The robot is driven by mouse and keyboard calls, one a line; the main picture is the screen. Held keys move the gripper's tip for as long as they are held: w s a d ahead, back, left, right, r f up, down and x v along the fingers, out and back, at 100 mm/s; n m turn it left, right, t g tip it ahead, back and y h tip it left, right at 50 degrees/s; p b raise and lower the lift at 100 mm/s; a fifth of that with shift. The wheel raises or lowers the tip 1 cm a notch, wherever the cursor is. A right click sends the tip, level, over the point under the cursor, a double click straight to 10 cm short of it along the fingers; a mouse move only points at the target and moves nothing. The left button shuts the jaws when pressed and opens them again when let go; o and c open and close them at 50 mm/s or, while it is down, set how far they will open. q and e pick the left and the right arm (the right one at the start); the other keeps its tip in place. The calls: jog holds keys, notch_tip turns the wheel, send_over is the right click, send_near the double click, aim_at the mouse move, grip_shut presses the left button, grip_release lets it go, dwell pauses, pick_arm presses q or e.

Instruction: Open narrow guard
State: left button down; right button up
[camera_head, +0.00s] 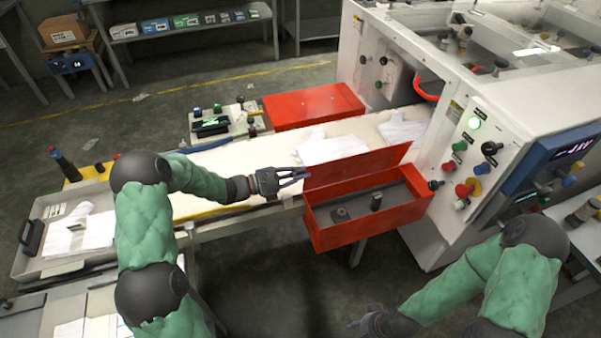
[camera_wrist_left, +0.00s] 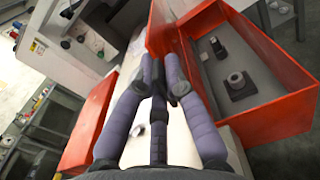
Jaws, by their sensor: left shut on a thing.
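The near red guard (camera_head: 360,215) is an open box at the front side of the conveyor. Its flat red panel (camera_head: 358,170) stands raised along the back, and dark fittings (camera_head: 376,201) show inside. My left gripper (camera_head: 303,174) is at the left edge of this panel, its fingers closed together on that edge. In the left wrist view the fingertips (camera_wrist_left: 163,72) meet beside the red panel (camera_wrist_left: 184,22), and the open box lies to the right. The exact contact is partly hidden by the fingers. My right gripper (camera_head: 368,323) is low at the bottom, away from the guard.
White film pieces (camera_head: 332,149) lie on the belt. A white machine (camera_head: 450,110) with knobs and a blue display panel stands at the right. The floor below the guard is clear.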

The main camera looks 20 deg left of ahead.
pick_arm(q)
jog(key=w+a+n+p, duration=0.1)
jog(key=n+p, duration=0.1)
jog(key=w+a+n+p, duration=0.1)
jog(key=w+p, duration=0.1)
jog(key=shift+w+a+n, duration=0.2)
jog(key=shift+w+n, duration=0.1)
jog(key=shift+n, duration=0.1)
jog(key=c, duration=1.3)
grip_release()
jog(key=shift+s+a, duration=0.1)
jog(key=v, duration=1.1)
jog(key=shift+s+a, duration=0.25)
